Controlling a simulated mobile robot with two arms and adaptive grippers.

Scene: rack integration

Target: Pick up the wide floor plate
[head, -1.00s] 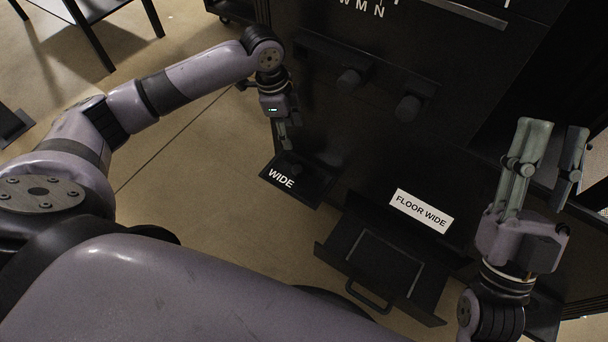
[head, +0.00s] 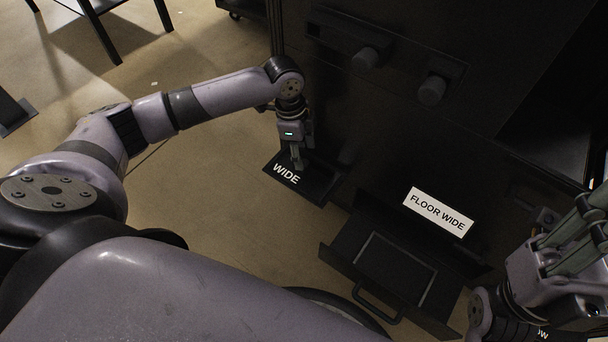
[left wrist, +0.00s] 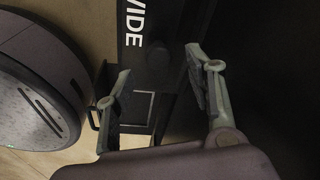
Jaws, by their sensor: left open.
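The wide floor plate (head: 318,186) is a black plate with white WIDE lettering, low beside the dark rack in the head view. In the left wrist view the plate (left wrist: 136,62) shows partly, with a dark round knob (left wrist: 158,55) on it. My left gripper (head: 298,165) is over the plate, pointing down. Its two fingers (left wrist: 160,62) are spread with the plate and knob seen between them, and nothing is held. I cannot tell whether the fingers touch the plate. My right gripper (head: 572,238) is at the lower right edge, its tips partly cut off.
A black drawer-like tray (head: 345,245) with a handle stands out low on the rack, near a FLOOR WIDE label (head: 438,211). Two round knobs (head: 365,59) are on the rack's dark front (head: 400,140). Open floor (head: 215,205) lies left of the plate.

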